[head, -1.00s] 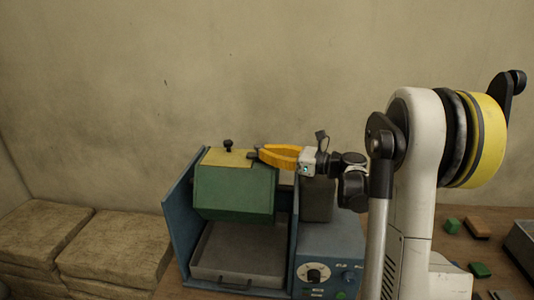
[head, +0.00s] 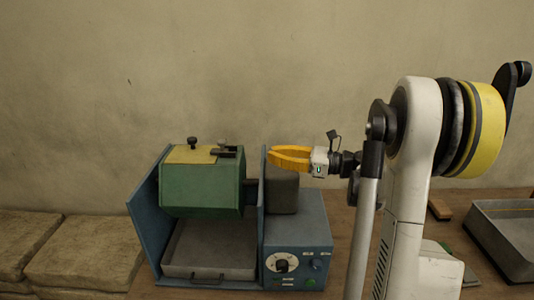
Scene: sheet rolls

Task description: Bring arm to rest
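My gripper (head: 270,157) has orange fingers and hangs in the air to the right of the green drum (head: 202,190), near the top of the blue side panel. It is apart from the drum's yellow lid (head: 190,154), and nothing shows between its fingers. The small gap at the fingertips is too unclear to tell open from shut. My white arm stands at the right of the head view, its forearm reaching left. The lid bears a black knob (head: 193,143) and a dark latch (head: 226,151).
The drum sits in a blue frame above a grey tray (head: 210,272). A blue control box (head: 297,235) with a dial adjoins it. Stacked sacks (head: 85,252) lie left. A grey metal tray (head: 505,235) lies right, behind my arm. Open air surrounds the gripper above.

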